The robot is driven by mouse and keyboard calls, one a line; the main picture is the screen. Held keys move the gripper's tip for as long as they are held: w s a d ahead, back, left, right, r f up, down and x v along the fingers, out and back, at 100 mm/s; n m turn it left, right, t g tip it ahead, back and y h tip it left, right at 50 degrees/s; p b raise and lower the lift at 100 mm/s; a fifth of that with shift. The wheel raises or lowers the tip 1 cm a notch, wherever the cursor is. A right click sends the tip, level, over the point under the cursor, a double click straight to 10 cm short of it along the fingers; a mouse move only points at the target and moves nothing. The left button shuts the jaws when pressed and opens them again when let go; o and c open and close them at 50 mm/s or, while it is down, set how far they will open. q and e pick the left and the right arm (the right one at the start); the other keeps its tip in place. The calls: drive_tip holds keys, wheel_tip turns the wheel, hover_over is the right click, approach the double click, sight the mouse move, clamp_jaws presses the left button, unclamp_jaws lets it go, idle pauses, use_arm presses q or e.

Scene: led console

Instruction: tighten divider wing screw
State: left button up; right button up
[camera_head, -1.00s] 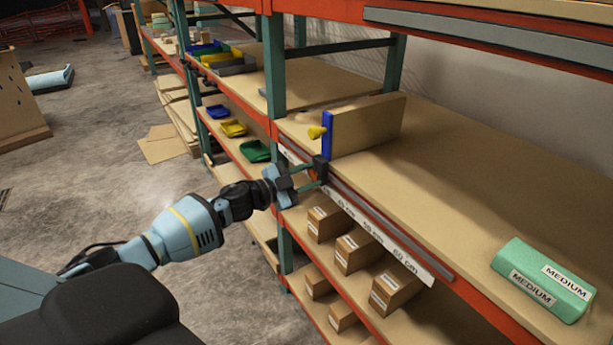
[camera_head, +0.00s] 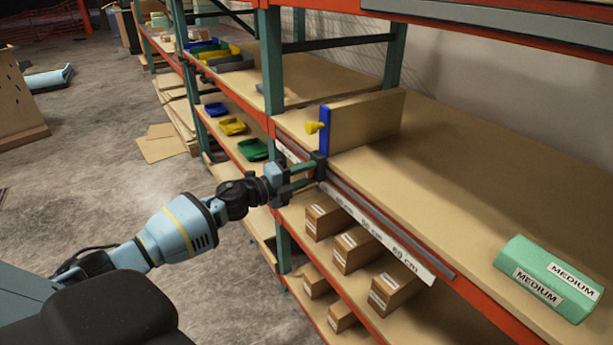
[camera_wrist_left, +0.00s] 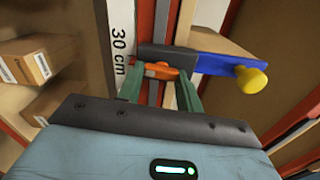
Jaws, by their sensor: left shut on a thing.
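The wooden divider (camera_head: 365,122) stands upright on the shelf, with a blue edge piece (camera_head: 325,131) and a yellow knob (camera_head: 313,127) on its front. The wrist view shows the blue piece (camera_wrist_left: 214,67) and knob (camera_wrist_left: 251,79) at the right. A black clamp (camera_head: 320,160) sits below them on the shelf edge. An orange wing screw (camera_wrist_left: 161,71) shows at this clamp. My left gripper (camera_head: 314,170) reaches it from the front left. Its green fingers (camera_wrist_left: 160,82) are shut on the wing screw, one on each side. The screw is hidden in the head view. My right gripper is not seen.
A grey rail with a white centimetre label strip (camera_head: 403,257) runs along the shelf edge. Small cardboard boxes (camera_head: 352,249) stand on the shelf below. A green box marked MEDIUM (camera_head: 545,277) lies at the shelf's right. The shelf surface (camera_head: 440,165) between is bare.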

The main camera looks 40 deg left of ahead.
use_arm(q)
drive_tip(key=m, duration=0.2)
drive_tip(key=m+b, duration=0.1)
drive_tip(key=m, duration=0.2)
drive_tip(key=shift+a+f+m+b, duration=0.1)
drive_tip(key=shift+f+m+b, duration=0.25)
drive_tip(key=shift+m, duration=0.05)
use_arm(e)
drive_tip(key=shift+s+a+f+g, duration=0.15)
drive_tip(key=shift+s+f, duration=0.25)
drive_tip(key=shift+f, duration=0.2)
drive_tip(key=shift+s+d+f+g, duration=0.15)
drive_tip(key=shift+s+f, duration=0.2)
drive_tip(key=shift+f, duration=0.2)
use_arm(q)
drive_tip(key=shift+m, duration=0.3)
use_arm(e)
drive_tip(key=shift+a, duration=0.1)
use_arm(q)
drive_tip(key=o, duration=0.6)
drive_tip(key=shift+s, duration=0.1)
drive_tip(key=o, duration=0.4)
drive_tip(key=shift+s+a+r, duration=0.1)
drive_tip(key=shift+a+r, duration=0.05)
drive_tip(key=b+v, duration=0.1)
drive_tip(key=v, duration=0.6)
drive_tip(key=shift+s, duration=0.3)
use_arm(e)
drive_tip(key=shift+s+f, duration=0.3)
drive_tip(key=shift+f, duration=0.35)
